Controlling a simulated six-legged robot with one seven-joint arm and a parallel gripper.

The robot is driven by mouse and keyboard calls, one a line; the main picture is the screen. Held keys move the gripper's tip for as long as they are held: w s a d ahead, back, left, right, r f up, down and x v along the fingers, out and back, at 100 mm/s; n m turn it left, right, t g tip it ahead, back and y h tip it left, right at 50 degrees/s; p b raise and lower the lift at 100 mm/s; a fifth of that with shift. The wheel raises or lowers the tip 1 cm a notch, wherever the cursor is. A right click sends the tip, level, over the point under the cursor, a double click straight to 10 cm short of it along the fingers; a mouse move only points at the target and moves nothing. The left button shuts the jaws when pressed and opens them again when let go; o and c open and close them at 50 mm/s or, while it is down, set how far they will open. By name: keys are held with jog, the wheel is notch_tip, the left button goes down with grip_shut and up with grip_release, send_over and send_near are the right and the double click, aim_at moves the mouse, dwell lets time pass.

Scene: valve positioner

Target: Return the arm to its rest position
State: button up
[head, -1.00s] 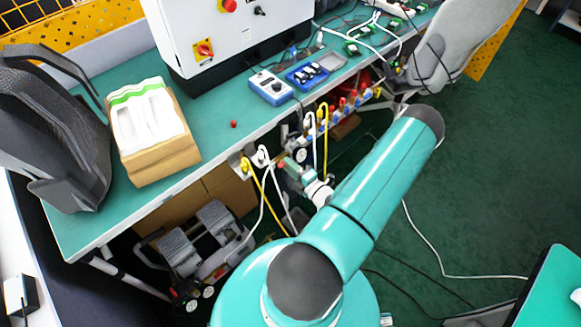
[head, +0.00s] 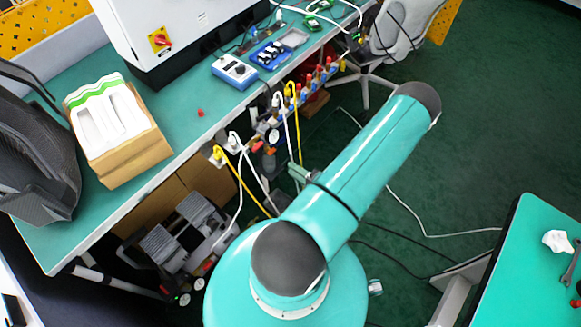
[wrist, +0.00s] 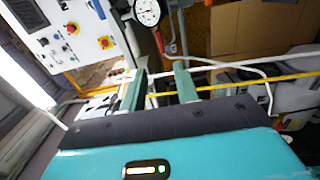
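My teal arm rises from its round base and reaches up and right in the head view, its elbow high and clear of the bench. My gripper is mostly hidden behind the arm there; a grey-green part of it shows beside the arm. In the wrist view, the two green fingers of my gripper (wrist: 160,82) stand apart with a gap between them. Nothing is held in that gap; hoses and a yellow line show behind it.
A green bench (head: 205,108) holds a white control cabinet (head: 185,25), a box (head: 120,130) and a blue-and-white device (head: 235,71). Hoses and fittings (head: 290,105) line its front edge. Another green table (head: 520,270) stands at right. Open floor (head: 475,130) lies beyond my arm.

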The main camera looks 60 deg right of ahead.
dwell(0.5)
jog(key=w+a+r+n+g+y, duration=0.45)
jog(key=w+r+n+y, duration=0.25)
jog(key=r+n, duration=0.3)
jog(key=w+a+r+n+g+y, duration=0.3)
jog(key=w+a+r+n+y, duration=0.3)
jog(key=n, duration=0.6)
jog(key=a+r+n+g+h, duration=0.2)
jog(key=a+r+n+h, duration=0.2)
jog(key=a+r+n, duration=0.7)
jog(key=a+r+n+g+h, duration=0.2)
jog(key=a+r+n+h, duration=0.3)
jog(key=a+r+n, duration=0.6)
notch_tip(320, 180, up, 6)
jog(key=n, duration=1.2)
jog(key=shift+f+g, duration=0.25)
jog(key=shift+g, duration=0.1)
jog(key=shift+a, duration=0.1)
